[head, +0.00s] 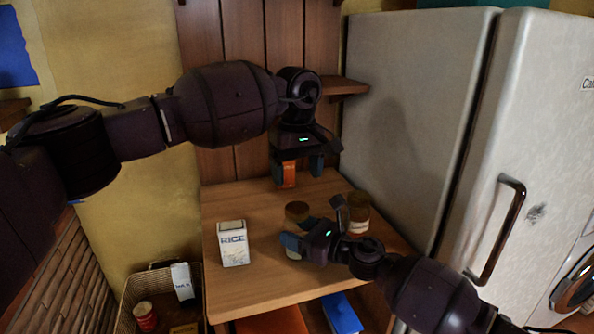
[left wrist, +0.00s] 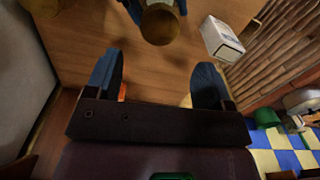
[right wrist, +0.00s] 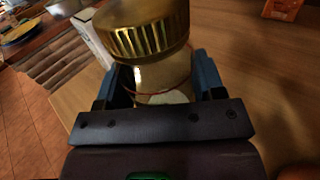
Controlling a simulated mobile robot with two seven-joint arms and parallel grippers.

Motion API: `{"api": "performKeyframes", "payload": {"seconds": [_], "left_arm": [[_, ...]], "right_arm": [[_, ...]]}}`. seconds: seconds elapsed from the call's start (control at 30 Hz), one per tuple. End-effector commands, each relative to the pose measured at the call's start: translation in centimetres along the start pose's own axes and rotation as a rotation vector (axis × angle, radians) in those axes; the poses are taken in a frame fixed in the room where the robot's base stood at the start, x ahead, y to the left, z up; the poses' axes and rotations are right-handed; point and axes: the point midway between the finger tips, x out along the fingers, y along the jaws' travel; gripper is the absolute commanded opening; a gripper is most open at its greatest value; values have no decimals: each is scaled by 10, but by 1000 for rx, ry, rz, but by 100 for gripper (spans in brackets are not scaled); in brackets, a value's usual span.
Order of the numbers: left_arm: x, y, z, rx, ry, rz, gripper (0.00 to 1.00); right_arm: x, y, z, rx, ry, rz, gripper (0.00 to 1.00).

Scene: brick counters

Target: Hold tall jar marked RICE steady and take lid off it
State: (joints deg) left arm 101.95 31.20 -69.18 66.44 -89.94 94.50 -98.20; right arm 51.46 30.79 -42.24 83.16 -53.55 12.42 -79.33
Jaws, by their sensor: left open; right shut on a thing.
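A glass jar with a ribbed gold lid (head: 297,211) stands on the wooden counter. The right wrist view shows its lid (right wrist: 145,30) on and its clear body (right wrist: 165,75) between my right gripper's fingers, below the lid. My right gripper (head: 312,222) is shut on this jar. Its label is mostly hidden and I cannot read it. A second gold-lidded jar (head: 359,212) with a pale label stands to its right, its wording unreadable. My left gripper (head: 297,172) is open and empty, above the back of the counter. The held jar's lid (left wrist: 160,24) shows beyond its fingers.
A white carton printed RICE (head: 234,245) stands left of the held jar. An orange packet (head: 289,175) is behind my left gripper's fingers. The fridge (head: 415,110) borders the counter on the right. A basket (head: 125,300) with goods stands at lower left. The front counter is clear.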

Motion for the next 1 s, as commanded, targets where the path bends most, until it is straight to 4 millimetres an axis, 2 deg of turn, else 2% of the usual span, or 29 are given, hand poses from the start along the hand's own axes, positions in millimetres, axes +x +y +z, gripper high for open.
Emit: {"api": "performKeyframes", "payload": {"seconds": [0.13,0.33,0.8,1.0], "left_arm": [[0,0,0,93,0,0,75],[8,0,0,128,-1,0,75],[68,0,0,126,-1,0,75],[79,0,0,125,0,0,75]], "right_arm": [[0,0,0,0,0,0,0],[0,0,0,0,0,0,0],[0,0,0,0,0,0,0],[0,0,0,0,0,0,0]]}}
